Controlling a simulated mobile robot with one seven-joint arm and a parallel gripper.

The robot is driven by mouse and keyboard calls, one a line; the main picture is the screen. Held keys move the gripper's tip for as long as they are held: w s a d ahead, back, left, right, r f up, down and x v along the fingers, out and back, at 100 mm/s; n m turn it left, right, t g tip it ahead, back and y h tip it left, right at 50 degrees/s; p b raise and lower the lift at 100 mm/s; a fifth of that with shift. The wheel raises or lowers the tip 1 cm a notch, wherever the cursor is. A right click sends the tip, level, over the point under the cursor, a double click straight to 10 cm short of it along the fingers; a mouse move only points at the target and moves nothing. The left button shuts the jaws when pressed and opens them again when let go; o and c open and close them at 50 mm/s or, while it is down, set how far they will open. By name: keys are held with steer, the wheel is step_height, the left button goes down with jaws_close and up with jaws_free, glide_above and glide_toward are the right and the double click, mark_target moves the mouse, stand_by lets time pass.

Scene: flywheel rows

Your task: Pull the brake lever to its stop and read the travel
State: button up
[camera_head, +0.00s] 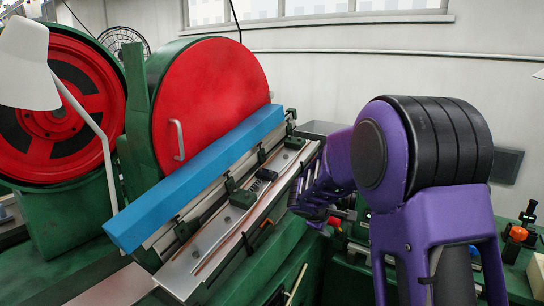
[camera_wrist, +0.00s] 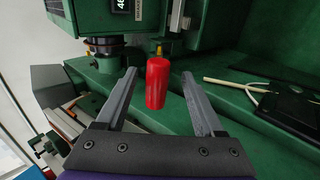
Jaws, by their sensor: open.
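A red cylindrical grip (camera_wrist: 157,84), likely the brake lever's handle, stands in the middle of the wrist view. My gripper (camera_wrist: 159,74) is open, with one grey finger to the left of the grip and one to the right. Gaps show on both sides, and I cannot tell how deep the grip sits between the fingers. The lever's lower part and pivot are hidden. A small display (camera_wrist: 120,5) at the top edge shows partly cut-off digits, perhaps "46". In the head view my purple arm reaches toward the green bench, and the fingers cannot be made out.
A green machine body (camera_wrist: 220,20) stands behind the grip. A black device (camera_wrist: 290,108) and a pale rod (camera_wrist: 235,84) lie on the green surface at right. In the head view, a blue bar (camera_head: 195,180) runs along the bench before a large red disc (camera_head: 210,105). A white lamp (camera_head: 28,65) stands left.

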steer(key=p+v, duration=0.1)
steer(key=v, duration=0.6)
stand_by(0.4)
